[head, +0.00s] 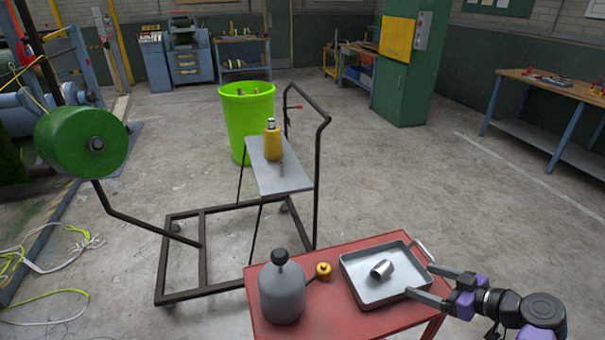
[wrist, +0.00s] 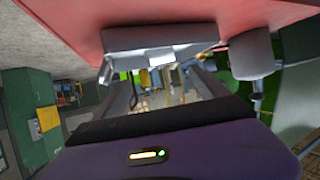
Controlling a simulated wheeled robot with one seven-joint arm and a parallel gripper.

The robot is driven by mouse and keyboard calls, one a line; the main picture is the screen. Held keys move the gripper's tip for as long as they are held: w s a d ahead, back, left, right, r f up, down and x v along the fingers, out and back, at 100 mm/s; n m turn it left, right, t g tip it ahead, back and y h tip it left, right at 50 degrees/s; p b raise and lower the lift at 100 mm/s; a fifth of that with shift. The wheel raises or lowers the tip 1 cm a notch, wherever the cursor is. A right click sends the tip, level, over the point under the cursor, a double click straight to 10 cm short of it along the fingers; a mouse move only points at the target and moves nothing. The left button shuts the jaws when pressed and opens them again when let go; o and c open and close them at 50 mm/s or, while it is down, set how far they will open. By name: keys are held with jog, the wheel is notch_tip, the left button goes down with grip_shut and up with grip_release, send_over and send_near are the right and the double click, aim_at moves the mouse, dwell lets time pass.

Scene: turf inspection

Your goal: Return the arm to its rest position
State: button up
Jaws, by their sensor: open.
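My gripper (head: 420,281) is at the lower right of the head view, with its two fingers spread apart and pointing left toward the tray. Nothing shows between the fingers. The fingertips are close to the right side of the grey metal tray (head: 351,275); I cannot tell if they touch it. My arm reaches in from the right. In the wrist view, the tray (wrist: 160,37) appears beyond the fingers, under the red table surface at the top.
A red table (head: 362,322) holds the tray with a metal cylinder (head: 382,269) in it, a grey bottle (head: 282,292) and a small brass piece (head: 323,270). Behind stands a black-framed cart (head: 203,262) with a yellow bottle (head: 271,145). Floor is open at right.

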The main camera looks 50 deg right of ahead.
jog(key=s+d+m+g+h, duration=0.3)
jog(key=d+m+h, duration=0.3)
jog(key=d+m, duration=0.1)
jog(key=w+a+r+t, duration=0.1)
jog(key=a+r, duration=0.2)
jog(key=a, duration=0.6)
jog(key=w+a+r+n+t+h, duration=0.1)
jog(key=w+a+r+t, duration=0.15)
jog(key=a, duration=0.55)
jog(key=w+a+r, duration=0.1)
jog(key=a+r, duration=0.2)
jog(key=a, duration=0.6)
jog(key=s+a+r+n+t+y, duration=0.1)
jog(key=s+a+n+y, duration=0.2)
jog(key=a, duration=0.6)
jog(key=s+a+r+n+y, duration=0.1)
jog(key=s+a+n+y, duration=0.3)
jog(key=a, duration=0.6)
jog(key=shift+s+n+t+y, duration=0.15)
jog(key=shift+n+t+y, duration=0.25)
jog(key=shift+y, duration=0.6)
jog(key=shift+r, duration=0.1)
